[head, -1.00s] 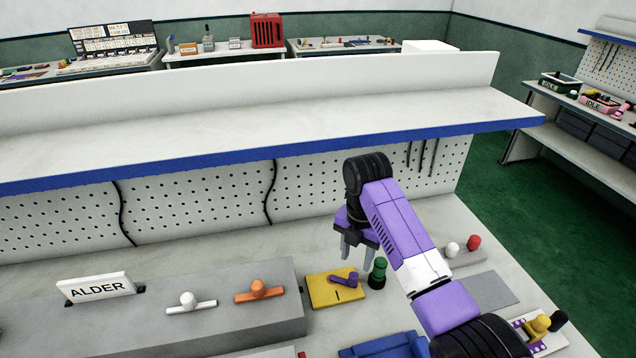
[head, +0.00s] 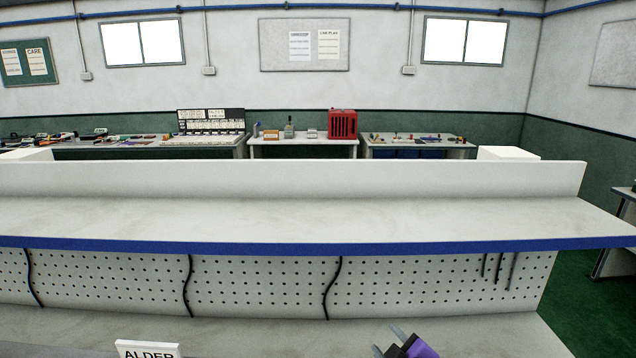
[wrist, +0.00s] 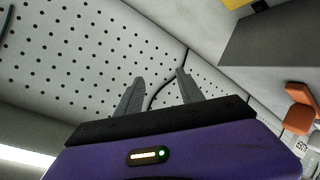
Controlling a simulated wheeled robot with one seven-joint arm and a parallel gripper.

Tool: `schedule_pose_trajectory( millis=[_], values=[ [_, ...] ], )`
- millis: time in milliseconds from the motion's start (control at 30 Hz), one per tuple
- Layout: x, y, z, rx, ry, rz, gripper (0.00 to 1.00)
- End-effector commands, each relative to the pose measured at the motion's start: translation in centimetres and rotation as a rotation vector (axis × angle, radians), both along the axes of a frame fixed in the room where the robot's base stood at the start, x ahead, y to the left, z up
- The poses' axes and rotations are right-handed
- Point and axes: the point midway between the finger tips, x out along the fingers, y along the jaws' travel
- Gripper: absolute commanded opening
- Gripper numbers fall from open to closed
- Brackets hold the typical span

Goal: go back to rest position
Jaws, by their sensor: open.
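My gripper (head: 388,342) shows only in part at the bottom edge of the head view, as a purple body with grey fingers. In the wrist view my gripper (wrist: 158,88) has its two grey fingers apart with nothing between them. It points toward the white pegboard (wrist: 75,55) with a black cable behind the fingers. Most of my arm is outside the head view.
A long shelf with a blue front edge (head: 300,245) runs across above the bench. The ALDER sign (head: 148,350) stands at the bottom left. A grey block (wrist: 270,45) and an orange part (wrist: 299,118) show in the wrist view.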

Motion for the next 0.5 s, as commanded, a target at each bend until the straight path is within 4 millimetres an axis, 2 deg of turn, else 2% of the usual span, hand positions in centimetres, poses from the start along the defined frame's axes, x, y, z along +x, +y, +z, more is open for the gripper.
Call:
schedule_pose_trajectory(
  millis=[33,167,500],
  values=[
    [-2.0,0.2,-0.5,0.072,-0.030,-0.035,0.45],
    [-6.4,0.1,-0.6,0.248,-0.116,-0.120,0.45],
    [-19.7,-1.6,0.9,0.597,-0.282,-0.265,0.45]
  ],
)
